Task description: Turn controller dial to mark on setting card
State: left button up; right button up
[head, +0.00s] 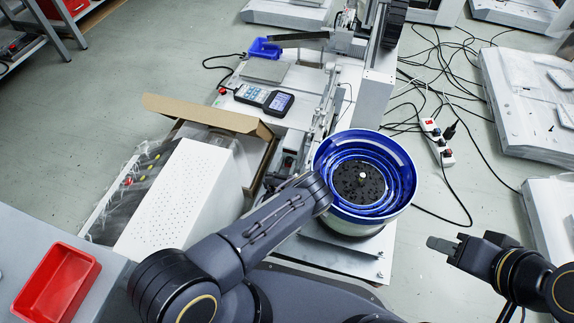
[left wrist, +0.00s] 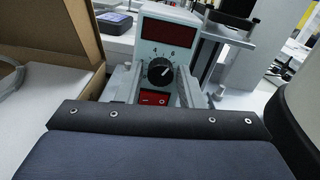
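The controller (left wrist: 168,31) shows in the left wrist view as a light grey box with a dark red display, a printed number scale and a red switch below. Its black dial (left wrist: 160,71) has a white pointer line aimed to the upper right. My left gripper (left wrist: 156,84) is in front of the controller, its two grey fingers apart on either side below the dial, with nothing held. In the head view my left arm hides most of the controller. My right gripper (head: 441,245) is out over the floor at the right, seen side-on. I cannot make out a setting card.
A blue bowl feeder (head: 330,165) stands right of my left arm. An open cardboard box (head: 222,116) and a white perforated box (head: 178,198) lie to the left. A handheld meter (head: 250,94) lies behind. A red bin (head: 57,283) is at the lower left.

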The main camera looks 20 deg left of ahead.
pick_arm(q)
jog(key=s, duration=0.7)
jog(key=shift+s+a+p, duration=0.1)
jog(key=shift+s+p, duration=0.3)
jog(key=shift+s, duration=0.1)
